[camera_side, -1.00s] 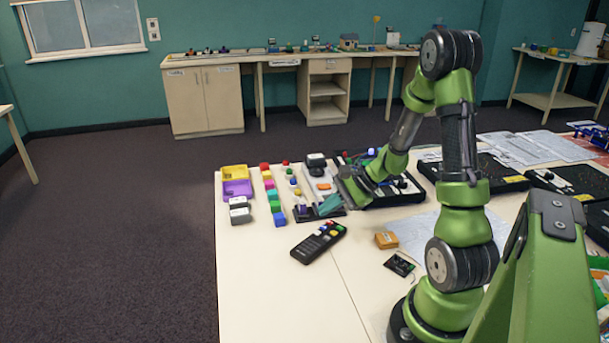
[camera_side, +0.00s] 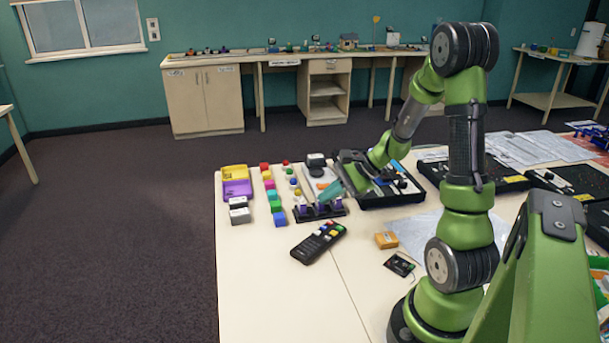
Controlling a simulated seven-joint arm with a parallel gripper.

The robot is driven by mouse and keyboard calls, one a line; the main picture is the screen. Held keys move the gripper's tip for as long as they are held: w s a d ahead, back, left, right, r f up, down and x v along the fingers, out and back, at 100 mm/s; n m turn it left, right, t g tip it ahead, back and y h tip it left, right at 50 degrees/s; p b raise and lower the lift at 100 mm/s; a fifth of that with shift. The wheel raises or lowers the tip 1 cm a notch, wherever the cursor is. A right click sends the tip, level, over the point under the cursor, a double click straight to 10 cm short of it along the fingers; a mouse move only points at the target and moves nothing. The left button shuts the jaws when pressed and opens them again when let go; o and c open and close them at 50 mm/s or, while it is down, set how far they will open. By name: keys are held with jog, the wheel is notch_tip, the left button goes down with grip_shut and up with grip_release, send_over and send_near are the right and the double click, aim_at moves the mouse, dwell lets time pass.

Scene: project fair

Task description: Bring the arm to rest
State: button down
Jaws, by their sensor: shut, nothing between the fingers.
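My gripper (camera_side: 331,191) hangs over the table at the end of my green arm. Its teal fingers are shut and hold nothing. They point down and to the left, over a black holder (camera_side: 325,211) with purple pieces in it. I cannot tell how much height lies between the fingertips and the holder. A black tray (camera_side: 393,192) stands behind and to the right of my gripper, partly hidden by it.
Coloured blocks (camera_side: 274,207) stand in a row at the left, beside yellow and purple bins (camera_side: 236,188). A black remote (camera_side: 318,242), an orange box (camera_side: 386,240) and a small circuit board (camera_side: 399,265) lie nearer. The table's front left (camera_side: 255,290) is clear.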

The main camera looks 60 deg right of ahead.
jog(key=s+a+r+n+h, duration=0.1)
jog(key=s+a+r+n, duration=0.3)
jog(key=a+r+n, duration=0.3)
jog(key=s+a+r+n+g+h, duration=0.1)
jog(key=s+a+r+n, duration=0.3)
jog(key=a+r+n, duration=0.3)
jog(key=a+n, duration=0.3)
jog(key=a, duration=0.4)
jog(key=shift+r+n, duration=0.3)
jog(key=shift+s, duration=0.1)
